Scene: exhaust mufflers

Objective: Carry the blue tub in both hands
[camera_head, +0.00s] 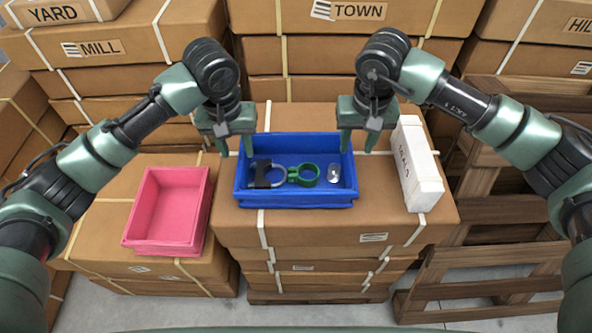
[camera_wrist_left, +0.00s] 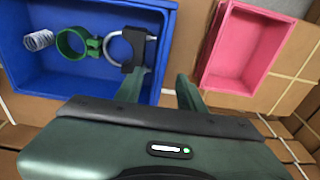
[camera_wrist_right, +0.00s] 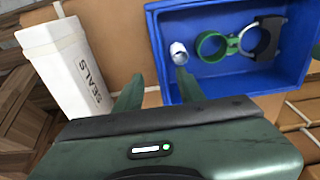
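The blue tub (camera_head: 295,201) sits on a stack of brown boxes. It holds a black-and-silver clamp (camera_head: 264,175), a green ring clamp (camera_head: 303,175) and a small silver part (camera_head: 334,173). My left gripper (camera_head: 235,148) is open at the tub's left wall. In the left wrist view, one finger is over the inside of the tub (camera_wrist_left: 75,82) and the other outside it. My right gripper (camera_head: 357,143) is open at the right wall. In the right wrist view, its fingers are on either side of the tub's wall (camera_wrist_right: 158,60). I cannot tell whether either touches it.
A pink tub (camera_head: 168,210) stands on a lower box at the left. A white box marked SEALS (camera_head: 418,165) stands right of the blue tub, near my right gripper. Stacked boxes fill the back. Wooden pallets (camera_head: 500,235) are at the right.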

